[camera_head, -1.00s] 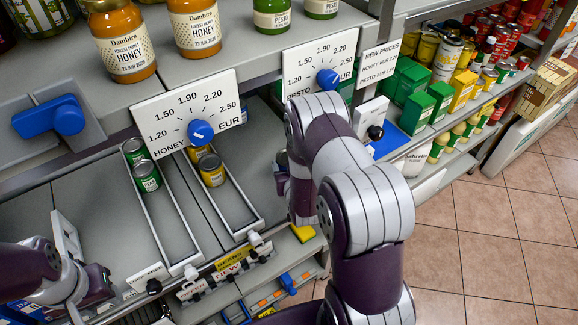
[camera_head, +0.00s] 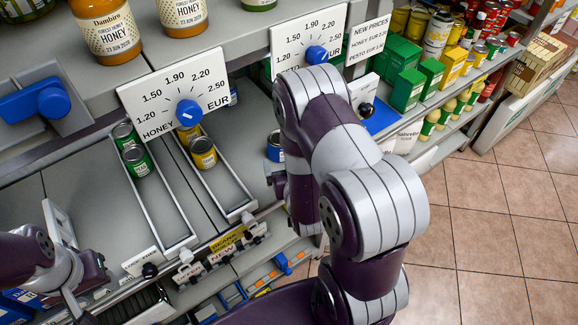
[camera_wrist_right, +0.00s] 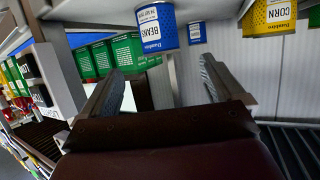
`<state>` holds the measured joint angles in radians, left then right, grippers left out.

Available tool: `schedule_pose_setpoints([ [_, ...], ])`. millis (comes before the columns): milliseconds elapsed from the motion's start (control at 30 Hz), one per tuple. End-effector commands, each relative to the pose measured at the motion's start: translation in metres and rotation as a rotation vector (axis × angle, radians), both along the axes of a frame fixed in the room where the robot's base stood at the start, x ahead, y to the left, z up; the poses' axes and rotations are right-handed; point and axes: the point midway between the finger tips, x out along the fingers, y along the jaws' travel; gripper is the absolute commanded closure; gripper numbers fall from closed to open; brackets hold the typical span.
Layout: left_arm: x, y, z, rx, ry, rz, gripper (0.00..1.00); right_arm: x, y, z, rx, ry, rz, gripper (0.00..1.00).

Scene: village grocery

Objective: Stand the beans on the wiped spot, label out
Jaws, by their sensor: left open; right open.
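The beans are a blue can (camera_head: 275,147) on the shelf just left of my right forearm. In the right wrist view the blue BEANS can (camera_wrist_right: 157,26) shows its label near the top, beyond the fingertips. A second blue can (camera_wrist_right: 196,33) stands farther back. My right gripper (camera_wrist_right: 163,85) is open and empty, with the BEANS can apart from its fingers; in the head view my arm largely hides it. My left gripper (camera_head: 68,260) is open and empty at the lower left, over the shelf front. I cannot make out the wiped spot.
Green cans (camera_head: 137,160) and yellow corn cans (camera_head: 203,153) stand in two lanes with raised dividers. Price dial boards (camera_head: 178,104) overhang the shelf. Green boxes (camera_head: 405,90) stand at the right. The shelf left of the green lane is bare.

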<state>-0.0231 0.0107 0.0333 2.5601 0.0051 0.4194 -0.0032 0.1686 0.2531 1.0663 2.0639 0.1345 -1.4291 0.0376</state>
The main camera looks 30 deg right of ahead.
Motion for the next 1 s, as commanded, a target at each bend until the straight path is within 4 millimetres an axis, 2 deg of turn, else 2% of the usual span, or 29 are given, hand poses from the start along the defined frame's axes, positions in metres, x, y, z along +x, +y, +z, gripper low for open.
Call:
schedule_pose_setpoints([
  [100, 0.000, 0.000, 0.000, 0.000, 0.000, 0.000, 0.57, -0.015, 0.005, 0.006, 0.000, 0.000, 0.000, 0.05],
  [200, 0.000, 0.000, 0.000, 0.000, 0.000, 0.000, 0.57, -0.015, 0.010, 0.009, 0.015, 0.036, 0.012, 0.05],
  [267, 0.000, 0.000, 0.000, 0.000, 0.000, 0.000, 0.57, -0.007, 0.018, 0.011, 0.046, 0.111, 0.034, 0.05],
  [367, 0.000, 0.000, 0.000, 0.000, 0.000, 0.000, 0.57, -0.002, 0.041, 0.018, 0.111, 0.329, 0.106, 0.05],
  [467, 0.000, 0.000, 0.000, 0.000, 0.000, 0.000, 0.57, -0.023, 0.068, 0.034, 0.152, 0.585, 0.189, 0.05],
  [500, 0.000, 0.000, 0.000, 0.000, 0.000, 0.000, 0.57, -0.037, 0.075, 0.043, 0.159, 0.682, 0.218, 0.05],
  [600, 0.000, 0.000, 0.000, 0.000, 0.000, 0.000, 0.57, -0.074, 0.088, 0.064, 0.162, 0.882, 0.271, 0.05],
  [700, 0.000, 0.000, 0.000, 0.000, 0.000, 0.000, 0.57, -0.102, 0.092, 0.079, 0.156, 1.008, 0.298, 0.05],
  [800, 0.000, 0.000, 0.000, 0.000, 0.000, 0.000, 0.57, -0.114, 0.093, 0.085, 0.154, 1.060, 0.306, 0.05],
  [1000, 0.000, 0.000, 0.000, 0.000, 0.000, 0.000, 0.57, -0.115, 0.093, 0.085, 0.155, 1.067, 0.306, 0.05],
])
